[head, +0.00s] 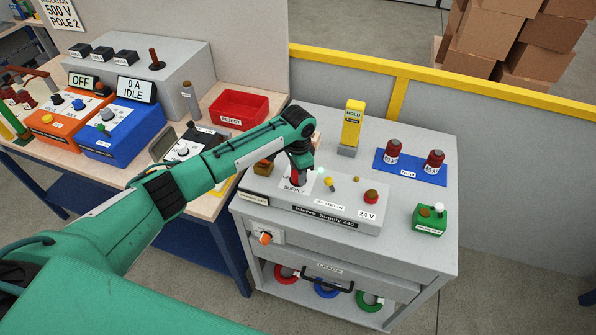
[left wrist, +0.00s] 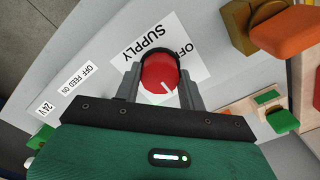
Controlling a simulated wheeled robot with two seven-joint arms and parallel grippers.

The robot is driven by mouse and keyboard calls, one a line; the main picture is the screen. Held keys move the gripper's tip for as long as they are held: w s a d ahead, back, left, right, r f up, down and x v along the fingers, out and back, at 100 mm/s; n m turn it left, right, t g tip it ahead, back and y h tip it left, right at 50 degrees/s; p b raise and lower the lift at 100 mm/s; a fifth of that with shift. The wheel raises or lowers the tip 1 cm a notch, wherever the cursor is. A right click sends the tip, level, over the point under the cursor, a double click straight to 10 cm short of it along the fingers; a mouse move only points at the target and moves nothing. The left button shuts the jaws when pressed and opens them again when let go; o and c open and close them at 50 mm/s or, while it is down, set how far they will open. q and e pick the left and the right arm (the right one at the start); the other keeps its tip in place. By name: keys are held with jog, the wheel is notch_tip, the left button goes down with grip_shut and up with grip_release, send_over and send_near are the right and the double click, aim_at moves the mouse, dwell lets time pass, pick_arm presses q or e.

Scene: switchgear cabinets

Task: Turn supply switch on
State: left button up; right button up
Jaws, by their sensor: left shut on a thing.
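The supply switch is a red round knob (left wrist: 160,73) with a white pointer line, on a white plate (left wrist: 188,58) lettered SUPPLY and OFF. Part of the lettering is hidden by the knob and my fingers. My left gripper (left wrist: 160,88) is shut on the knob, one finger on each side. In the head view, my left gripper (head: 297,178) reaches down onto the grey supply box (head: 322,208) on the cabinet, and only a little of the red knob shows. My right gripper is not in view.
On the same box are a small yellow-tipped toggle (head: 328,184), a red knob (head: 371,196) and a 24 V label (head: 367,214). A yellow HOLD post (head: 352,122), red-topped parts on a blue mat (head: 410,171) and a green box (head: 429,220) stand nearby.

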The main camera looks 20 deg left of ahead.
pick_arm(q)
jog(key=o, duration=1)
jog(key=shift+c, duration=0.2)
jog(key=shift+r, duration=0.1)
jog(key=shift+r, duration=0.35)
notch_tip(320, 180, up, 13)
jog(key=b, duration=0.4)
jog(key=shift+f, duration=0.15)
